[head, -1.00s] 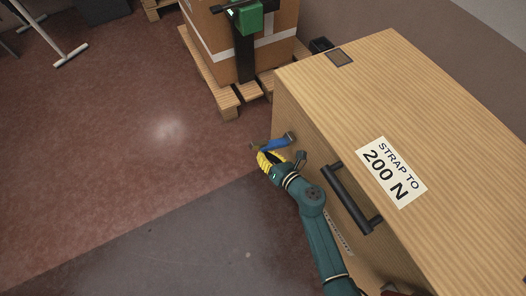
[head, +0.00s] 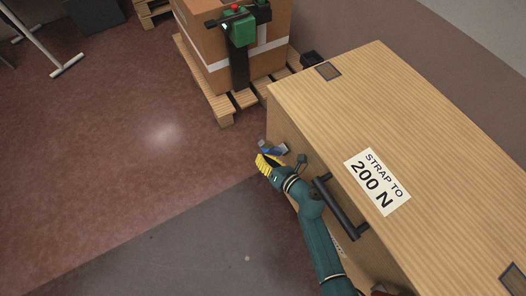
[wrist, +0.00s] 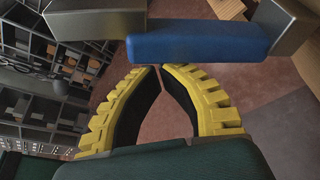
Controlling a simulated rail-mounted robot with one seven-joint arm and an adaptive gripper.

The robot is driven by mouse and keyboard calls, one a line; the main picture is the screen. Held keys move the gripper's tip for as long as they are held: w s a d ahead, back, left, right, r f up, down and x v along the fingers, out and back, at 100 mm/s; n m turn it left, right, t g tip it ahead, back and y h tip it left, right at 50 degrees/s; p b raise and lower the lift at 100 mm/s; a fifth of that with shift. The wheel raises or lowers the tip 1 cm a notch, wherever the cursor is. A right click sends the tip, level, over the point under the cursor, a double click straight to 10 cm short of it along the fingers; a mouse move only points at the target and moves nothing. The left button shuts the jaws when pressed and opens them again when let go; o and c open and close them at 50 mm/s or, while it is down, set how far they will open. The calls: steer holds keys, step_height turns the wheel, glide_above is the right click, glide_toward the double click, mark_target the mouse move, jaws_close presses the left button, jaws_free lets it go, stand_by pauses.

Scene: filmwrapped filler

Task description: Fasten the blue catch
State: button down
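The blue catch (head: 271,150) is a blue grip bar with grey metal ends, on the near left side of the large wooden case (head: 350,100). In the wrist view the blue bar (wrist: 197,42) spans the upper middle, with grey metal pieces at both ends. My gripper (wrist: 160,68) has yellow ribbed fingers whose tips come together just below the bar, with nothing seen between them. In the head view my gripper (head: 263,160) is right beside the catch. I cannot tell whether the tips touch the bar. The catch's seat is not clear.
A black handle (head: 340,207) sticks out of the case's side close to my arm. A cartoned load (head: 208,50) with a green strapping device (head: 240,30) stands on a wooden pallet (head: 217,108) behind. The floor to the left is open.

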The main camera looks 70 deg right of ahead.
step_height(320, 180, down, 3)
steer(key=w+a+b, duration=0.2)
steer(key=a+b, duration=0.1)
steer(key=d+p+v, duration=0.1)
steer(key=p+v, duration=0.3)
steer(key=v, duration=0.6)
steer(key=shift+s+p, duration=0.2)
steer(key=shift+p, duration=0.2)
